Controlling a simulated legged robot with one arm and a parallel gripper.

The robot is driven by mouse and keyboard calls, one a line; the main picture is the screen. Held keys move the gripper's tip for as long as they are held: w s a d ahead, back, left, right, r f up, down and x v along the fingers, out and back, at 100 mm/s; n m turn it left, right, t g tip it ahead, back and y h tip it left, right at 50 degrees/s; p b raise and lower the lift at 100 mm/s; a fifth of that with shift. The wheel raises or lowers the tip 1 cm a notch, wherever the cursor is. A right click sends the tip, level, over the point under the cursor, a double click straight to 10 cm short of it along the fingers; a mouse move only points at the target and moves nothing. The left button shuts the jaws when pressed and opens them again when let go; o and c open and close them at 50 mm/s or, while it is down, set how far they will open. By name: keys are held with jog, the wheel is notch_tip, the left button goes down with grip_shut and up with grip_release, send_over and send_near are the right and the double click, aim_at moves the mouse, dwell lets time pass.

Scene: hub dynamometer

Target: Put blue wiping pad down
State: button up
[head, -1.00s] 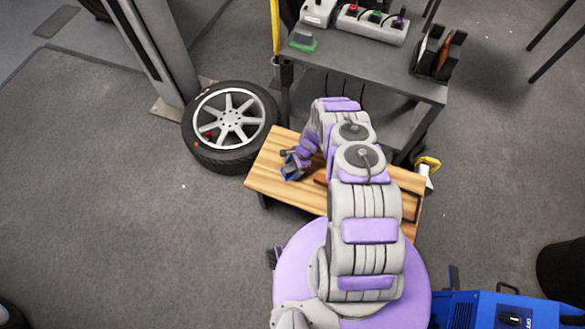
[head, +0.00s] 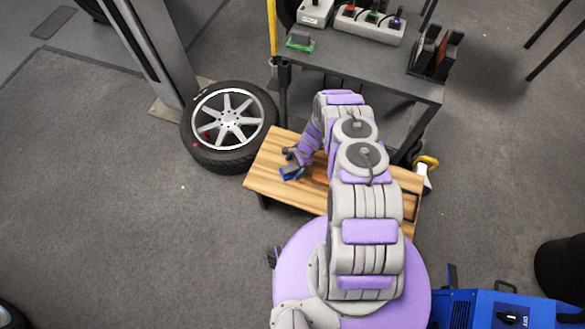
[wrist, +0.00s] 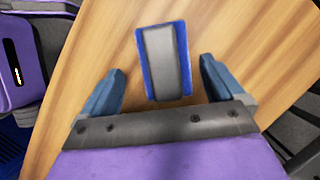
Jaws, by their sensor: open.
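The blue wiping pad (wrist: 154,63), with a grey strip along its top, lies on the wooden bench (head: 268,180). In the wrist view it sits between and just beyond the fingertips of my gripper (wrist: 160,80), with bare wood showing on both sides of it. The fingers are spread wide and do not touch the pad. In the head view my gripper (head: 292,163) is low over the left part of the bench, and the blue of the pad (head: 290,174) shows just below it.
A wheel with a tyre (head: 229,125) lies on the floor left of the bench. A grey cart (head: 340,62) stands behind the bench, carrying a green-based block (head: 300,41) and a box with coloured plugs (head: 369,22). A blue machine (head: 500,311) is at the lower right.

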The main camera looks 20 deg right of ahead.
jog(key=w+r+n+p, duration=0.1)
jog(key=w+r+n, duration=0.1)
jog(key=r, duration=1.2)
jog(key=w+r+n+p, duration=0.1)
jog(key=r+n, duration=0.1)
jog(key=r, duration=1.2)
jog(key=s+a+r+n+h, duration=0.1)
jog(key=s+r+n, duration=0.15)
jog(key=r, duration=0.65)
jog(key=s+a+r+n, duration=0.1)
jog(key=s+r+n, duration=0.15)
jog(key=r, duration=0.65)
jog(key=s+r+n+h, duration=0.1)
jog(key=s+r+n, duration=0.1)
jog(key=s+r, duration=0.4)
jog(key=s+r+n+h, duration=0.1)
jog(key=s+r, duration=0.5)
jog(key=s, duration=0.9)
jog(key=s+r+n+g+h, duration=0.1)
jog(key=s+r+n, duration=0.3)
jog(key=s, duration=0.7)
notch_tip(320, 180, up, 3)
jog(key=shift+d+f+h, duration=0.2)
jog(key=shift+d+h, duration=0.05)
jog(key=shift+h, duration=0.05)
